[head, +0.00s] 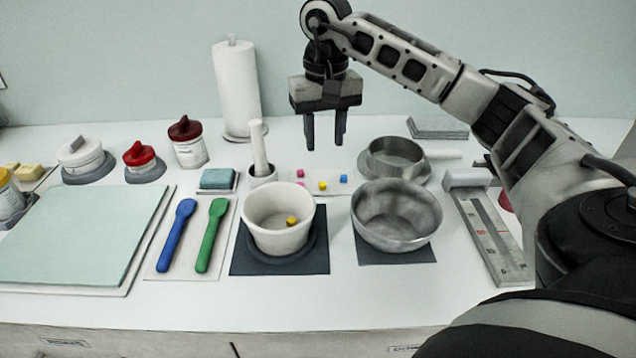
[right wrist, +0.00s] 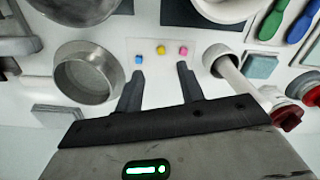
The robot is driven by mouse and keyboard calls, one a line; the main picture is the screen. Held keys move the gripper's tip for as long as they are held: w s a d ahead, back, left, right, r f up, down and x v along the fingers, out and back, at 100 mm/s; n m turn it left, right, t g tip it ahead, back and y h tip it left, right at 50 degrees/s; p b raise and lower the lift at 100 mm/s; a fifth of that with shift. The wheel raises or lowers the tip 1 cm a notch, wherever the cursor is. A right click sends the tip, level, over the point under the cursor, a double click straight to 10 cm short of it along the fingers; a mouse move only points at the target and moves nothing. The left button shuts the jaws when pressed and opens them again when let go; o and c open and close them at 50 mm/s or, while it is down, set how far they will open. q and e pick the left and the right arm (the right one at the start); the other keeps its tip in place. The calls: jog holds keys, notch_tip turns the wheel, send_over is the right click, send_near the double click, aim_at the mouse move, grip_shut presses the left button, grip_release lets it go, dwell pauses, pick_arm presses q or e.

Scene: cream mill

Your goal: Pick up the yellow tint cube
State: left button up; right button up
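A small yellow tint cube (head: 323,186) lies on a pale tray (head: 322,192) between pink and blue cubes (head: 343,178). In the right wrist view the yellow cube (right wrist: 161,49) shows beyond the gap between my fingers, apart from them. Another yellow cube (head: 291,222) lies inside the cream bowl (head: 262,240). My right gripper (head: 325,146) points down above the back of the table, open and empty, higher than the cubes; its fingers also show in the right wrist view (right wrist: 160,70). My left gripper is not in view.
A mortar with an upright pestle (head: 259,150) stands just left of the tray. A metal sieve (head: 396,157) is to its right, and a steel bowl (head: 397,222) is in front right. A paper towel roll (head: 237,90) stands behind left.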

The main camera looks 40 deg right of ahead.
send_over(323, 189)
jog(key=f, duration=0.4)
jog(key=shift+s+a+f, duration=0.15)
jog(key=shift+s+f, duration=0.1)
jog(key=shift+w+f+p, duration=0.15)
jog(key=shift+f+p, duration=0.25)
jog(key=shift+f, duration=1.05)
jog(key=shift+w+f+p, duration=0.15)
jog(key=shift+f+p, duration=0.2)
jog(key=shift+f, duration=1.1)
jog(key=shift+d, duration=0.2)
grip_shut()
